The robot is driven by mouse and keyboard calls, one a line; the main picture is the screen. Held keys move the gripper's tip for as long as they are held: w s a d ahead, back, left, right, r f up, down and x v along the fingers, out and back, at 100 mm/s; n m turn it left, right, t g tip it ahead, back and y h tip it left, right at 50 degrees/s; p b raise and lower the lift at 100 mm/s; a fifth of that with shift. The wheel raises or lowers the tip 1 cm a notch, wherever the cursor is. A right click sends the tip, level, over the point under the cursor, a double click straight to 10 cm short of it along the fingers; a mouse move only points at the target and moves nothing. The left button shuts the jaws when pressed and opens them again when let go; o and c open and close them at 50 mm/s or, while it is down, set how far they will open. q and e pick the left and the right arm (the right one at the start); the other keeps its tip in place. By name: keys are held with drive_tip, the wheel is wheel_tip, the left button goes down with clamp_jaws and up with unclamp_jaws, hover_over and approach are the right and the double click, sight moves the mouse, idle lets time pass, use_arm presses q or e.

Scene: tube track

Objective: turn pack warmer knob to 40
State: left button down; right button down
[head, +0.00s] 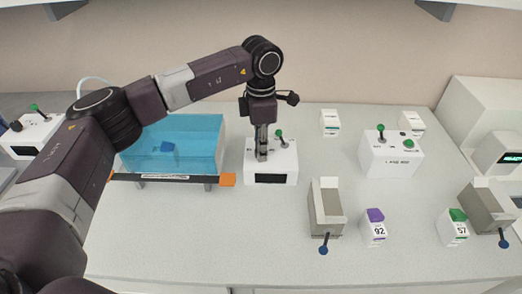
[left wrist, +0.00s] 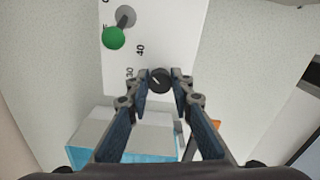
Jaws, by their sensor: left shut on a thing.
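The pack warmer (head: 285,160) is a white box with a dark front panel and a green-tipped lever, in the middle of the table in the head view. Its white top also shows in the left wrist view (left wrist: 170,30), with marks 30 and 40 printed beside a round black knob (left wrist: 160,80). The knob has a short pale pointer line, tilted toward the upper left of the picture. My left gripper (head: 262,156) points down onto the box's top, its fingertips shut on the knob from both sides. My fingers hide the knob in the head view.
A blue-walled tank (head: 170,140) stands left of the warmer, with an orange block (head: 228,180) at its corner. The warmer's green knob-ended lever (left wrist: 113,38) stands close to my fingers. A grey device (head: 325,210) with a blue-tipped lever stands to the right.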

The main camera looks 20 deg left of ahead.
use_arm(q)
drive_tip(key=shift+r+m, duration=0.1)
drive_tip(key=shift+m, duration=0.5)
drive_tip(key=c, duration=1.7)
unclamp_jaws()
wheel_tip(320, 180, up, 12)
